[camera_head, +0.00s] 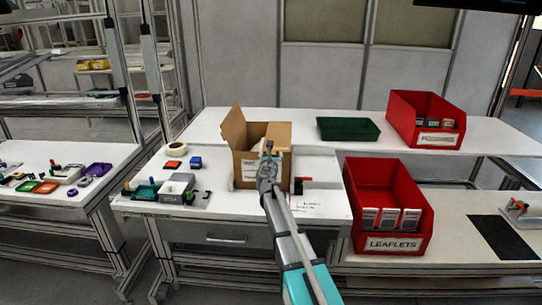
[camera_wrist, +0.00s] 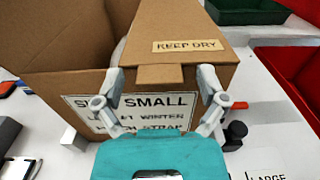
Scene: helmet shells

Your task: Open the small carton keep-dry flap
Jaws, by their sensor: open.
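The small carton (camera_head: 247,170) is brown cardboard on the white table, with a "SMALL" label on its front in the wrist view (camera_wrist: 75,88). Its left side is open, with one flap (camera_head: 234,128) standing up at the left. My gripper (camera_wrist: 160,76) is open at the carton's front edge, with one finger on each side of a small front tab. In the head view my gripper (camera_head: 268,158) hides part of the carton. Contact with the flap cannot be told.
A green tray (camera_head: 348,129) and a red bin (camera_head: 425,120) stand behind to the right. A red leaflets bin (camera_head: 388,205) is at the right. A grey box (camera_head: 177,187), tape roll (camera_head: 176,149) and small items lie left of the carton. A "LARGE" card (camera_wrist: 268,164) lies front right.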

